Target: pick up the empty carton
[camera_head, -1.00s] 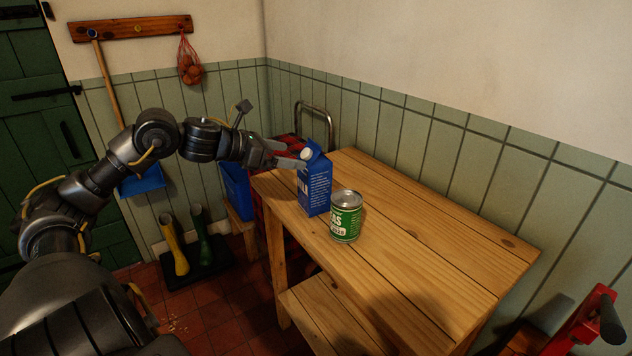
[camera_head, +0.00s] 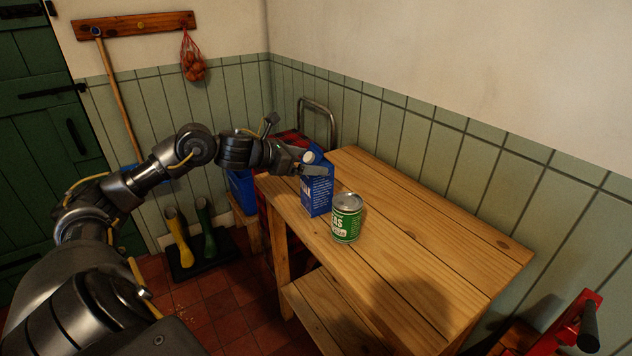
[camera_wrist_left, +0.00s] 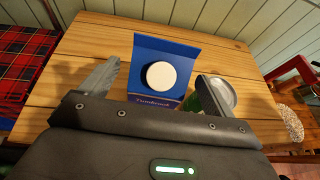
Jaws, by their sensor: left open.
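The blue carton (camera_head: 318,196) stands upright on the pine table near its left end. It has a white round cap, which faces the camera in the left wrist view (camera_wrist_left: 152,54). My left gripper (camera_head: 312,165) is open at the top of the carton. In the left wrist view, the fingers of the left gripper (camera_wrist_left: 157,72) lie on either side of the carton's top, with gaps visible. I cannot tell from the outside whether the carton is empty. My right gripper is not in view.
A green can (camera_head: 346,218) stands close beside the carton, to the right and nearer me. The pine table (camera_head: 430,225) is bare to the right. A panelled wall (camera_head: 440,135) runs behind it. Boots (camera_head: 180,237) stand on the floor at left. A red object (camera_head: 570,325) is at lower right.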

